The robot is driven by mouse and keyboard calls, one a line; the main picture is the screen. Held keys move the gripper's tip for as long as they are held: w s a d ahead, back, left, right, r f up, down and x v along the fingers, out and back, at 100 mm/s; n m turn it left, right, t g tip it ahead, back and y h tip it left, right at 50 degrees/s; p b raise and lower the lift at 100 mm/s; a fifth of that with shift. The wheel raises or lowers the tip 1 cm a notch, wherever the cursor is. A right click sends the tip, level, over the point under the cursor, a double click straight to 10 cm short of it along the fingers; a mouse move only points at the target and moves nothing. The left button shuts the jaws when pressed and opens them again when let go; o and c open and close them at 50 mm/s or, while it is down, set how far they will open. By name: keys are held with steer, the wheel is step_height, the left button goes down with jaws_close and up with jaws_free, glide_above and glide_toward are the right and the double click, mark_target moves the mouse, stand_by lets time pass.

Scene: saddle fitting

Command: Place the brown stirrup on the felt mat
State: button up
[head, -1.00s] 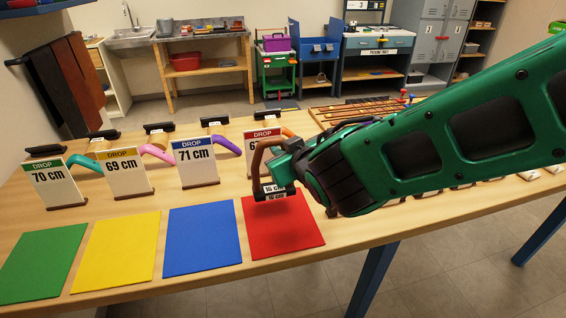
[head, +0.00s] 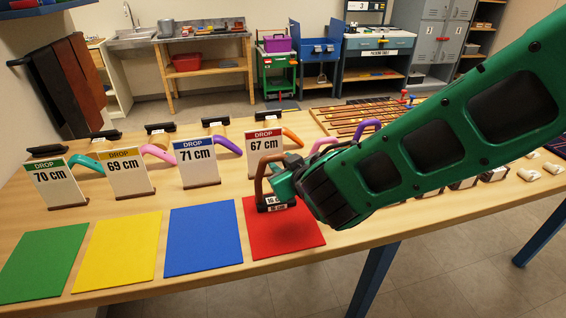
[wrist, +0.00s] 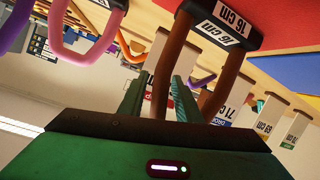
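The brown stirrup (head: 260,178) is upright, with its black tread marked 16 cm at the bottom. In the wrist view its brown arch (wrist: 170,55) runs down between my fingers. My gripper (head: 276,179) is shut on one side of the arch, and its green fingers also show in the wrist view (wrist: 160,98). The stirrup is over the red mat (head: 300,235), at its rear part, with the tread close to the mat. I cannot tell whether the tread touches it.
Blue (head: 205,240), yellow (head: 118,252) and green (head: 42,262) mats lie to the left. Behind the mats stand DROP cards, with the 67 cm card (head: 264,147) just behind the stirrup. Other coloured stirrups, such as a purple one (head: 365,126), are nearby. The table's front edge is close.

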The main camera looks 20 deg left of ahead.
steer(key=shift+r, duration=0.1)
steer(key=v, duration=1.2)
